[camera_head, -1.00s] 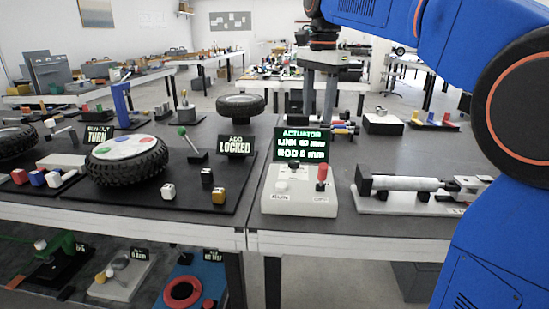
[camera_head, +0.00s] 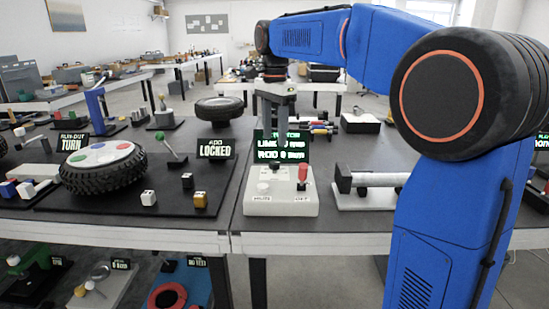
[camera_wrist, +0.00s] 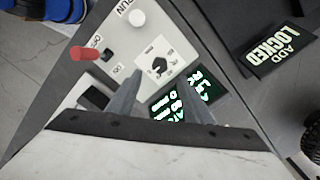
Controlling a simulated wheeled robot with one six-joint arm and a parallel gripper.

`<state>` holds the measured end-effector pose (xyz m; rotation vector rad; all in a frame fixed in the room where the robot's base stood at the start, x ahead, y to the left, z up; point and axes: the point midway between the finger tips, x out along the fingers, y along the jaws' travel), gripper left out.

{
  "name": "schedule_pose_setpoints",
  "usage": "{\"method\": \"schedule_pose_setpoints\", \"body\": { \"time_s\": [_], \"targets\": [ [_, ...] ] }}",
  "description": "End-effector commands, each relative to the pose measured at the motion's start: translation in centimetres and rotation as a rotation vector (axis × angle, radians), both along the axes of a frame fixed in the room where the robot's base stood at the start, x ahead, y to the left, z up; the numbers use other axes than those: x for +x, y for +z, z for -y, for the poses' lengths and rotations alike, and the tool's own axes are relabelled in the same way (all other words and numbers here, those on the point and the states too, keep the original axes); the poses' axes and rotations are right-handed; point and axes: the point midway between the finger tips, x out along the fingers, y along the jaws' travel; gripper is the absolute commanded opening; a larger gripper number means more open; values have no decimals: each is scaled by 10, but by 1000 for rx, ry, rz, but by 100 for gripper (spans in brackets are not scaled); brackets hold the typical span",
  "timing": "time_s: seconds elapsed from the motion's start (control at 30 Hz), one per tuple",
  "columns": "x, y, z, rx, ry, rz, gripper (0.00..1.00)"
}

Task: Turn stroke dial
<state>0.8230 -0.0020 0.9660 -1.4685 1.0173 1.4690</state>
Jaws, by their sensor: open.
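The white actuator control box (camera_head: 280,204) stands on the near edge of the dark table, with a white knob (camera_head: 262,188) and a red-topped lever (camera_head: 302,173) on its top. In the wrist view the black stroke dial (camera_wrist: 159,65) sits on a white square plate on the box (camera_wrist: 117,42). My gripper (camera_head: 281,152) hangs over the back of the box, pointing down. In the wrist view my open gripper (camera_wrist: 162,78) has a finger to either side below the dial, with nothing between them. Whether the fingertips touch the dial cannot be told.
The actuator display (camera_head: 272,150) stands behind the box, partly hidden by my gripper. The linear actuator (camera_head: 365,187) lies to the right. On the left are the "ADD LOCKED" sign (camera_head: 216,150), a tyre wheel (camera_head: 102,172) and small blocks (camera_head: 200,200).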

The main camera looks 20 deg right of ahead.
Motion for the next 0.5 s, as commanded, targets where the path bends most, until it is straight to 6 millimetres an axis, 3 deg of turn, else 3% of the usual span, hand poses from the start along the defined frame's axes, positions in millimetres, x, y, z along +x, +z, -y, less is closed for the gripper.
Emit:
{"method": "schedule_pose_setpoints", "body": {
  "time_s": [0.3,0.5],
  "targets": [
    [0,-54,0,0,0,-1,46],
    [0,-74,0,0,0,-1,46]
  ]
}}
